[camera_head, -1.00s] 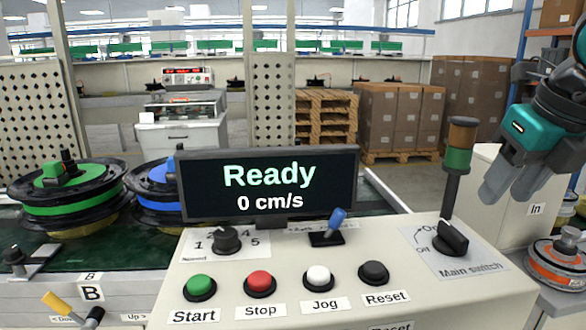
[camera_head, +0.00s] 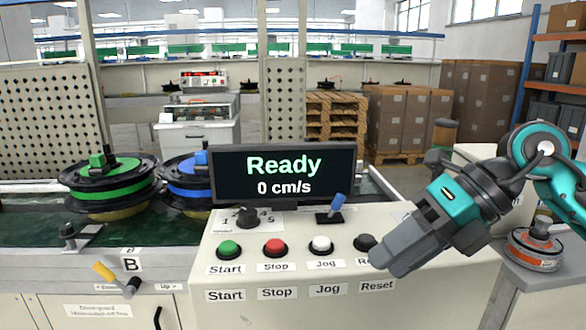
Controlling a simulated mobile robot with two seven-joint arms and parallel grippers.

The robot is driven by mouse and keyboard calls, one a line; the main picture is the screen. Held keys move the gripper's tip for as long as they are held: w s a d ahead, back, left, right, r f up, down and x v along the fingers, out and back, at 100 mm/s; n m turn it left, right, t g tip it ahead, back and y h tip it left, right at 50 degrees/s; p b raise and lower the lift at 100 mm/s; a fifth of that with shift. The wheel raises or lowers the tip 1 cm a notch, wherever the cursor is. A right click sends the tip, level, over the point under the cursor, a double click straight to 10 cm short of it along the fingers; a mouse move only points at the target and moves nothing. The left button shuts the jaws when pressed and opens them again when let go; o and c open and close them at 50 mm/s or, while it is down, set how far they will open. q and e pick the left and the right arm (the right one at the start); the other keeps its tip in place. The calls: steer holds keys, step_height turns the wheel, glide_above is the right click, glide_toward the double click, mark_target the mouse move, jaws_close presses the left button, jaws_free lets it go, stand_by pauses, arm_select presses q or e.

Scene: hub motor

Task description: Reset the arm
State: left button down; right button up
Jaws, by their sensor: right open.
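My right gripper (camera_head: 385,262) is at the right of the control panel (camera_head: 215,310), in front of it. It points down and to the left, and nothing shows in its jaws. It covers part of the dark Reset button (camera_head: 364,242) and its label, and hides the main switch. Whether it touches the panel I cannot tell. My left gripper is not in view. The display (camera_head: 284,176) reads "Ready" and "0 cm/s".
The panel has a green Start button (camera_head: 229,249), a red Stop button (camera_head: 274,248), a white Jog button (camera_head: 320,245), a speed knob (camera_head: 247,216) and a blue-tipped lever (camera_head: 335,208). Green (camera_head: 108,182) and blue (camera_head: 185,180) hub motors stand at left, an orange one (camera_head: 535,248) at right.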

steer(key=s+a+r+m+y+p, duration=0.2)
steer(key=a+r+m+y+p, duration=0.15)
steer(key=a+y, duration=0.65)
steer(key=w+d+f+m+t+h+p, duration=0.1)
steer(key=w+d+f+m+t+h, duration=0.2)
steer(key=m+t, duration=0.4)
steer(key=w+d+f+m+t+h+p, duration=0.1)
steer(key=d+f+m+t+h, duration=0.15)
steer(key=f+m+t, duration=0.45)
steer(key=w+d+f+m+t+h, duration=0.2)
steer(key=d+m+t, duration=0.15)
steer(key=m, duration=0.75)
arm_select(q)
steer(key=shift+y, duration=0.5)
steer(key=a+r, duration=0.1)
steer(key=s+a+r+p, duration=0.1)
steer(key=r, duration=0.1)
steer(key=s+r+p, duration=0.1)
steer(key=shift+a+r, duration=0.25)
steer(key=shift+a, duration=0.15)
arm_select(e)
steer(key=s+d+f+m+g+h, duration=0.2)
steer(key=s+f+m+g+h, duration=0.1)
steer(key=s+f, duration=0.4)
steer(key=s+d+f+m+g+h, duration=0.3)
steer(key=s+f+m+h, duration=0.3)
steer(key=f, duration=0.8)
steer(key=shift+s+f+g, duration=0.3)
steer(key=shift+s+g, duration=0.25)
steer(key=shift+s, duration=0.3)
